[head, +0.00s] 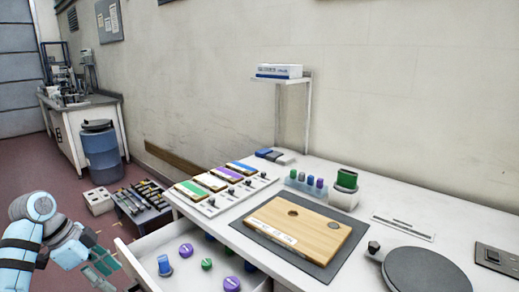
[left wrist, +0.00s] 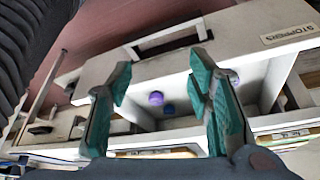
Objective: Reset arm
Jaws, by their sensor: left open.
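My left arm comes in at the lower left of the head view. Its gripper (head: 103,265) is beside the left end of an open white drawer (head: 139,270). In the left wrist view the green fingers of the gripper (left wrist: 160,75) stand wide apart with nothing between them, and the drawer (left wrist: 90,72) with its handle lies beyond. A label reading STOPPERS (left wrist: 290,33) is on the drawer front. Purple, blue and green stoppers lie in the drawer, among them a blue one (head: 164,265) and a purple one (head: 186,250). My right gripper is not in view.
The white worktop holds a wooden board (head: 297,232) on a dark mat (head: 249,233), a round dark plate (head: 428,272), a stopper rack (head: 305,187) and several coloured pads (head: 211,182). A blue drum (head: 102,157) and crates (head: 143,203) stand on the floor behind my arm.

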